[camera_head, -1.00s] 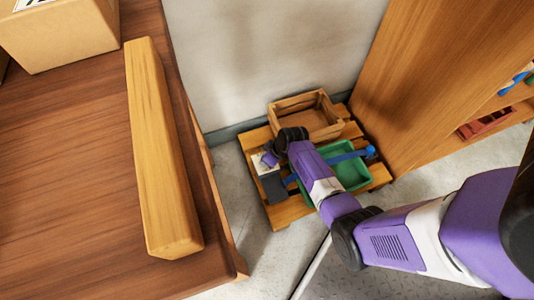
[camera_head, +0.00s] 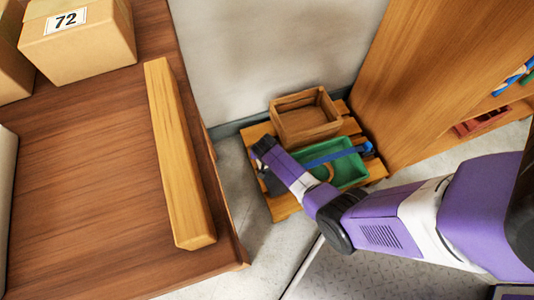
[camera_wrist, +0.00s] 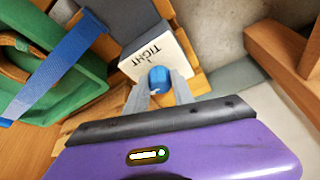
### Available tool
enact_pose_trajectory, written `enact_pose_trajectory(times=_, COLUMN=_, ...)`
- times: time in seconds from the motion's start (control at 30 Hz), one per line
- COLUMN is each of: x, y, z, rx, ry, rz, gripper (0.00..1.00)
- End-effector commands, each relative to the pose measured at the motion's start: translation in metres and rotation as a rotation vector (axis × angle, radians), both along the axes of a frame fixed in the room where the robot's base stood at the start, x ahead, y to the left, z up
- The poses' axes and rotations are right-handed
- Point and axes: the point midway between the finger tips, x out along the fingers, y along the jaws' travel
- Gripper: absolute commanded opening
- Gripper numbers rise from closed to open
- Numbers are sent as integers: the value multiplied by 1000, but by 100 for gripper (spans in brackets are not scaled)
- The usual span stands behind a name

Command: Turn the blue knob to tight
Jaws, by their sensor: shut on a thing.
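The blue knob (camera_wrist: 159,78) shows in the wrist view, between the two fingers of my gripper (camera_wrist: 160,90), which is shut on it. The knob sits at the edge of a pale plate (camera_wrist: 163,50) marked "TIGHT", fixed to a dark grey block (camera_wrist: 118,18). The knob's pointing direction cannot be made out. In the head view my purple arm reaches down over the pallet and hides the knob, the plate and the fingertips.
A wooden pallet (camera_head: 285,207) carries an open wooden crate (camera_head: 305,118) and a green tray (camera_head: 350,172) with a blue strap (camera_head: 330,157) across it. A table (camera_head: 85,190) with a long beam (camera_head: 180,160) stands left; a wooden shelf (camera_head: 430,70) stands right.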

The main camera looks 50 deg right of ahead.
Motion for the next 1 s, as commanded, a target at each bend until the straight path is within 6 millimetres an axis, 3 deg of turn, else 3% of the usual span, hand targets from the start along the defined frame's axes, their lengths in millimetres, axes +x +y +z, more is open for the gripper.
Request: enact_pose_trajectory(times=1.0, x=7, y=2, z=-5, rx=3, ry=1, rz=-971, gripper=0)
